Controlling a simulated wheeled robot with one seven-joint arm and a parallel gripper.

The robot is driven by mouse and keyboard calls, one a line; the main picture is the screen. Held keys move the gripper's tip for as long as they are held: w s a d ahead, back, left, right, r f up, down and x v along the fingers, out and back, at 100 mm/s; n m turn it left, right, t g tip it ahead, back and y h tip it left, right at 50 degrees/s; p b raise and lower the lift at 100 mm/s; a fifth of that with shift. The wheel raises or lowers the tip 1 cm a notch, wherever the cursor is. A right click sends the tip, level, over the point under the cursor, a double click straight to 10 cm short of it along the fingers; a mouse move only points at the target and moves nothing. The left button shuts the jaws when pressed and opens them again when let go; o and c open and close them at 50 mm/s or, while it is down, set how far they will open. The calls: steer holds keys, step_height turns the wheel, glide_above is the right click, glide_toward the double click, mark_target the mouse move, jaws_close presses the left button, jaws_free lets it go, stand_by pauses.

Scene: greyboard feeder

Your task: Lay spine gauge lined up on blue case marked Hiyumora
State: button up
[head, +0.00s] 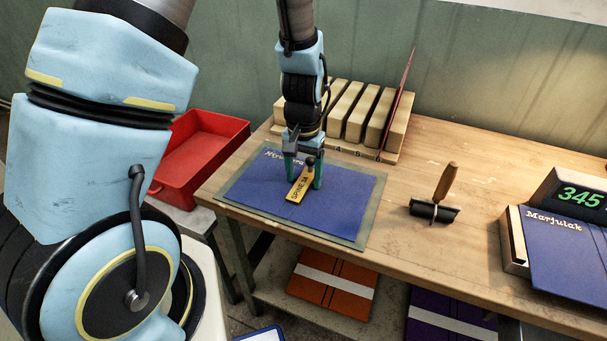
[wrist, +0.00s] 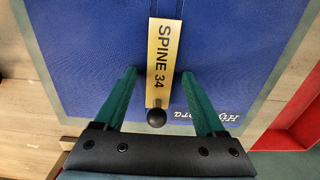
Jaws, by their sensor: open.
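The spine gauge (wrist: 162,62) is a brass-yellow strip marked "SPINE 34" with a black knob at one end. It lies on the blue case (head: 335,203), whose partly covered white lettering fits "Hiyumora". In the head view the gauge (head: 299,187) sits near the middle of the case. My gripper (head: 303,180) is open, with its green fingers on either side of the gauge's knob end. In the wrist view the fingers (wrist: 161,75) stand apart from the strip, with a gap on both sides. I cannot tell whether the fingertips touch the case.
The case lies on a grey-green mat (head: 361,240) at the table's left end. A wooden slotted rack (head: 395,150) stands behind. A brayer (head: 435,207) lies to the right, then a case marked Marjulak (head: 570,250) by a 345 display (head: 582,197). A red tray (head: 205,150) is at left.

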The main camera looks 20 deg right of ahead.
mark_target(304, 182)
steer(key=shift+r, duration=0.15)
step_height(304, 182, up, 12)
steer(key=w+a+r+n+t, duration=0.1)
steer(key=a+n, duration=0.6)
steer(key=a, duration=1.8)
steer(key=shift+a+r+t+b, duration=0.2)
steer(key=shift+r+t+b, duration=0.1)
steer(key=shift+b, duration=0.15)
steer(key=shift+w, duration=0.15)
